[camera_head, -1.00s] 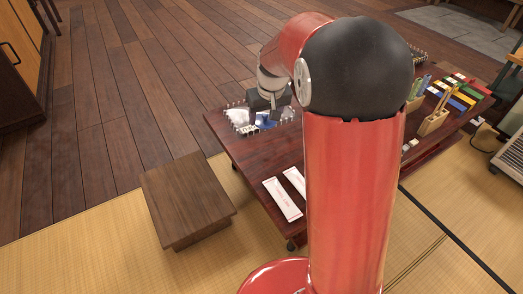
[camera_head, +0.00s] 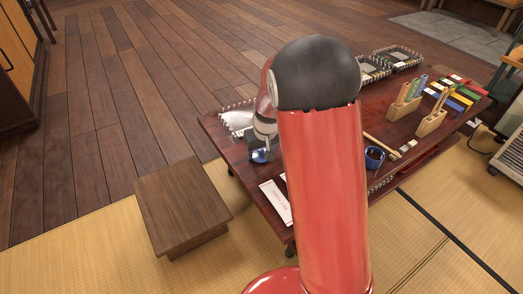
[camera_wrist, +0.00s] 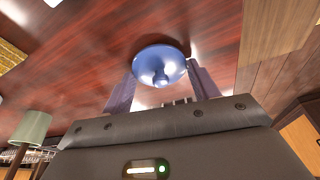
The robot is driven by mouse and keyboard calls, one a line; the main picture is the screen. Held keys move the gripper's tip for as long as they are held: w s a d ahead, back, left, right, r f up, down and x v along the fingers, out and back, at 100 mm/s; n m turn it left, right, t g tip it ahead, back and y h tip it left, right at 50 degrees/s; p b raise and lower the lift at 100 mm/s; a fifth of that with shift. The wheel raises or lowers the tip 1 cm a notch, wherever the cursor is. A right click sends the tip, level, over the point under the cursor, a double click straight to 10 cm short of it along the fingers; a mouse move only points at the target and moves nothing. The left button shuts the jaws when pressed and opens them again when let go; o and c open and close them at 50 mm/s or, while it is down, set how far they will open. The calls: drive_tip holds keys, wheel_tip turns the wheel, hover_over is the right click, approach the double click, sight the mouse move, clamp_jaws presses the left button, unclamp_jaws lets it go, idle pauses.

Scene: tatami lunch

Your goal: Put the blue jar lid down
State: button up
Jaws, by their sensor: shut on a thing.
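The blue jar lid (camera_head: 262,155) is a shiny round disc with a knob, held at my gripper (camera_head: 263,145) over the left end of the dark red table (camera_head: 226,141). In the wrist view the lid (camera_wrist: 160,64) sits between the two fingers of my gripper (camera_wrist: 162,80), its knob pointing toward the camera. My gripper is shut on it. Whether the lid touches the tabletop is not clear. A dark blue open jar (camera_head: 374,157) stands on the table right of my arm.
A white-lined tray (camera_head: 236,119) lies behind my gripper at the left. Printed paper packets (camera_head: 275,203) lie in front. Wooden holders (camera_head: 431,123) and dark baskets (camera_head: 399,57) stand farther right. A wooden stool (camera_head: 182,200) is beside the table on the left.

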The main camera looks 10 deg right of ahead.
drive_tip(key=shift+f, duration=0.15)
drive_tip(key=o, duration=1)
drive_tip(key=shift+c, duration=0.2)
drive_tip(key=p+v, duration=0.3)
drive_tip(key=v, duration=0.9)
drive_tip(key=s+r+t, duration=0.1)
drive_tip(key=s+r, duration=0.8)
drive_tip(key=s, duration=0.2)
drive_tip(key=s+r+m+t, duration=0.1)
drive_tip(key=s+r, duration=0.1)
drive_tip(key=s, duration=1.2)
drive_tip(key=shift+a, duration=0.25)
